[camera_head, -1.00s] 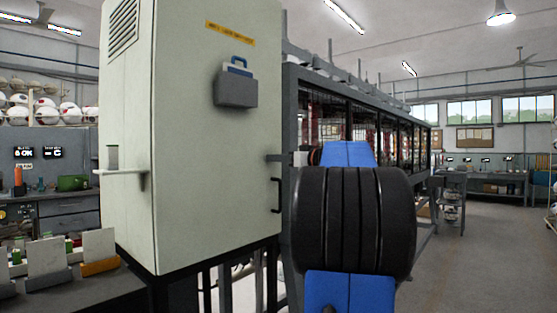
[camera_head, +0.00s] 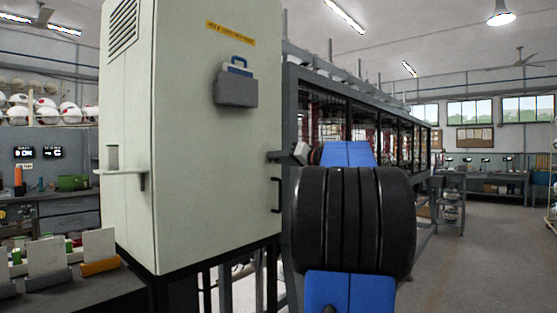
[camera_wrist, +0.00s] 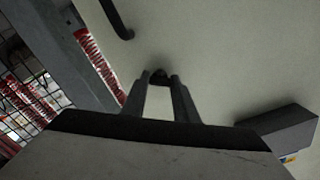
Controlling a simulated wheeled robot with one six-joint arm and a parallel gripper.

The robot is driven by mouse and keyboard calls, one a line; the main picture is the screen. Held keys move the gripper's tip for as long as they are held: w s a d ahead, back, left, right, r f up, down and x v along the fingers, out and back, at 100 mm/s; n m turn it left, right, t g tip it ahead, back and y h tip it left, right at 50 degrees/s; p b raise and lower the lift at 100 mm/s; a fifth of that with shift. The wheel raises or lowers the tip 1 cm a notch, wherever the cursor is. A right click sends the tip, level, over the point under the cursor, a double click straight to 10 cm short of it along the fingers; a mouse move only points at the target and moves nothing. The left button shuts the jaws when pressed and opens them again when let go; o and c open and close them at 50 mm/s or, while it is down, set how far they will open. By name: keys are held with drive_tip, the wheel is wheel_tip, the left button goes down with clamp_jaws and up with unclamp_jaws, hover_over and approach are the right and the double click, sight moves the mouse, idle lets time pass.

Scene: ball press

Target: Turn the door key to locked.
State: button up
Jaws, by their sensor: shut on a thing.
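The pale grey-green cabinet (camera_head: 205,150) stands at left centre, with its dark door handle (camera_head: 276,195) near the right edge. My gripper (camera_head: 272,157) reaches that door from the right, above the handle. In the wrist view my gripper (camera_wrist: 159,80) has its two fingers close together at the cabinet face, shut on a small dark piece, the door key (camera_wrist: 160,75). The key is mostly hidden between the fingertips, so its angle cannot be read. The handle (camera_wrist: 117,20) also shows at the top of the wrist view.
A grey document pocket (camera_head: 236,91) hangs on the cabinet front, left of my gripper. A dark-framed mesh enclosure (camera_head: 345,113) with red coils (camera_wrist: 97,55) inside runs back on the right. A small shelf (camera_head: 121,171) juts from the cabinet's left side.

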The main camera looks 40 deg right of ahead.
drive_tip(key=m, duration=1.1)
drive_tip(key=shift+m, duration=0.4)
idle(0.3)
drive_tip(key=o, duration=1.1)
drive_tip(key=shift+c, duration=0.2)
drive_tip(key=s+d, duration=0.1)
drive_tip(key=s, duration=1.6)
drive_tip(key=shift+s+d, duration=0.2)
